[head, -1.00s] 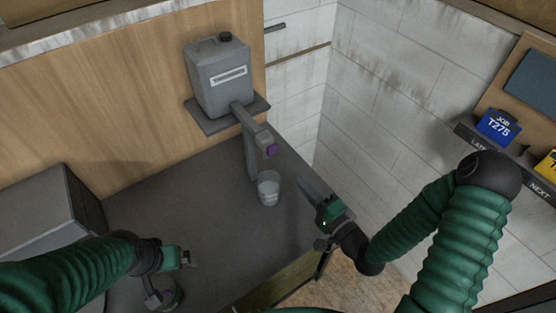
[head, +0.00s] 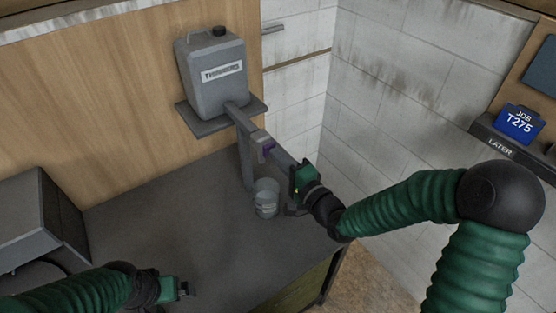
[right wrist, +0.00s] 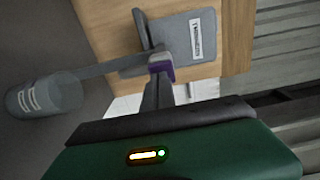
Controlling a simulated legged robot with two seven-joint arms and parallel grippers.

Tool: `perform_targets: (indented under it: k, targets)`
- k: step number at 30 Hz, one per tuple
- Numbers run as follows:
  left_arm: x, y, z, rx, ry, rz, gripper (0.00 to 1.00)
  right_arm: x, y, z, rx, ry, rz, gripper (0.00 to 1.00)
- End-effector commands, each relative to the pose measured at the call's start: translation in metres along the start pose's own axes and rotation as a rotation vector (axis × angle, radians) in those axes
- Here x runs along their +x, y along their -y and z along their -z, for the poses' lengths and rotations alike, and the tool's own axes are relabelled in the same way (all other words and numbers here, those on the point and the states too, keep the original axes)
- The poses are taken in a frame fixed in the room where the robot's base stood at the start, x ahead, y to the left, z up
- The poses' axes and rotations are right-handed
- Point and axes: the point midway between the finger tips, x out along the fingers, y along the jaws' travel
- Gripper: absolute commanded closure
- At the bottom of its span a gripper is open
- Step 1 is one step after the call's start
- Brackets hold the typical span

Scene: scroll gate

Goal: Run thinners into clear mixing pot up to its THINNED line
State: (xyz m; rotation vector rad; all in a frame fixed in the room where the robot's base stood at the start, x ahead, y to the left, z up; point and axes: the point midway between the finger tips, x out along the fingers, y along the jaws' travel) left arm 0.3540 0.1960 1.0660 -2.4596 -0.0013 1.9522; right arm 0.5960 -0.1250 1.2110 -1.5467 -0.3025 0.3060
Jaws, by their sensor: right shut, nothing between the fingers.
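A grey thinners can (head: 212,80) with a white label stands on a wall shelf and also shows in the right wrist view (right wrist: 185,38). From it a grey spout arm leads to a tap with a purple part (head: 267,149), also in the right wrist view (right wrist: 161,68). The clear mixing pot (head: 266,198) stands upright on the worktop below the tap. Its markings and liquid level are too small to read. My right gripper (head: 280,158) is shut and empty, its fingertips at the purple part; contact is unclear. My left gripper (head: 184,288) is low at the left, jaws unclear.
The dark worktop (head: 150,220) is clear between the pot and a grey box (head: 35,225) at the left. A post (head: 245,165) stands behind the pot. A rack marked LATER (head: 500,147) with a blue T275 job card (head: 519,122) is at the right.

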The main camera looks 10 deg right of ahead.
Motion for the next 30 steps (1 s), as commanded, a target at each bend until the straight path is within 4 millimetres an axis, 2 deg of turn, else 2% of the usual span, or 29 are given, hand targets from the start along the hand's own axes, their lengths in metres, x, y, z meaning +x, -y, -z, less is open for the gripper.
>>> perform_targets:
  k: [6, 13, 30]
  targets:
    - [-0.001, 0.000, 0.000, 0.000, 0.000, 0.000, 0.02, 0.001, 0.001, 0.000, -0.001, 0.001, 0.000, 1.00]
    - [-0.004, 0.000, 0.001, 0.000, 0.000, 0.000, 0.02, 0.020, 0.001, -0.001, 0.000, 0.003, 0.001, 1.00]
    - [-0.004, 0.000, 0.001, 0.000, 0.000, 0.000, 0.02, 0.020, 0.001, -0.002, -0.003, 0.003, 0.003, 1.00]
